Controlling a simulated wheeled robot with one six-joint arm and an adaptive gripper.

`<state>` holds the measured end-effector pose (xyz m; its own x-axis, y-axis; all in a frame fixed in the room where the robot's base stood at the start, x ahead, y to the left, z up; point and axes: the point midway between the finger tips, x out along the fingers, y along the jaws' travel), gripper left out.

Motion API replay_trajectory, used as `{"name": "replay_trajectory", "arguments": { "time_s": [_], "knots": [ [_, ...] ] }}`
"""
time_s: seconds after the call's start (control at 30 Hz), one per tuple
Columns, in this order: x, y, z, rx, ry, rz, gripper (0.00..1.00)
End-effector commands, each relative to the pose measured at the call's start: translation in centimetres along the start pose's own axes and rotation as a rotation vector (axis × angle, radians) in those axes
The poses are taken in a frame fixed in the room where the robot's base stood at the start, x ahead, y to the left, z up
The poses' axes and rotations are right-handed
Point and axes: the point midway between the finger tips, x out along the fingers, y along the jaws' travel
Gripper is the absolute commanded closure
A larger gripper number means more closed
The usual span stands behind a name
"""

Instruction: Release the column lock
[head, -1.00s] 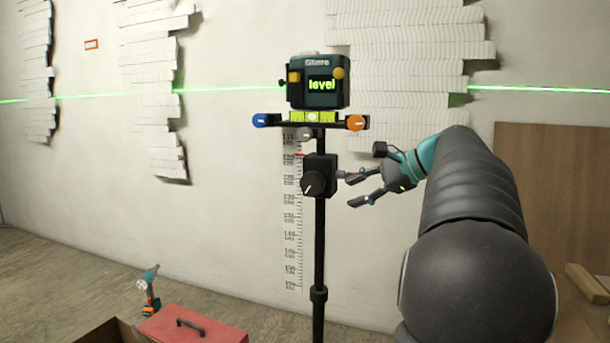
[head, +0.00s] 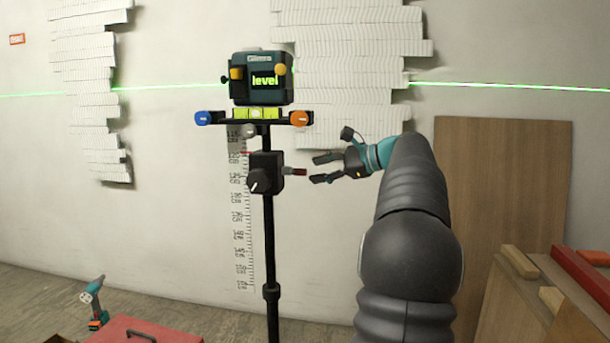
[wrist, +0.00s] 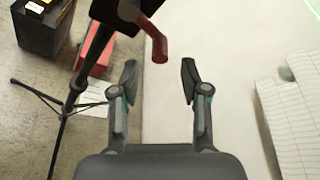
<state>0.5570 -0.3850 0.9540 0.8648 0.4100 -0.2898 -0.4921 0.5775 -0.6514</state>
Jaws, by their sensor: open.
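A black block (head: 264,173) with a round dial (head: 258,182) sits on the black column (head: 269,240). A short lever with a red grip (head: 299,171), which looks like the column lock, sticks out of the block's right side. My gripper (head: 318,168) is open and empty just right of the lever's end, at about its height. In the wrist view the red lever (wrist: 158,45) hangs down just beyond the gap between my open fingers (wrist: 158,72), without visible contact. The black block is only partly in that view.
A laser level (head: 261,92) reading "level" tops the column, above blue (head: 203,118) and orange (head: 299,118) knobs. A printed scale (head: 242,220) is on the wall behind. A tripod leg (wrist: 38,94), red toolbox (head: 140,331) and drill (head: 95,302) stand low left. Boards (head: 520,200) lean right.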

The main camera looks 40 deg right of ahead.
Motion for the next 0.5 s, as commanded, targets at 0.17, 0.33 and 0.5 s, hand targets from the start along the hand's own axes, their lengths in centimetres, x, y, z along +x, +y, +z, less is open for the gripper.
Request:
{"name": "replay_trajectory", "arguments": {
  "time_s": [0.17,0.33,0.5],
  "knots": [
    [2.9,0.1,0.0,0.000,-0.002,0.003,0.55],
    [4.3,0.1,0.0,0.000,-0.001,0.002,0.55],
    [4.7,0.0,0.0,0.000,0.001,0.001,0.55]
  ]
}}
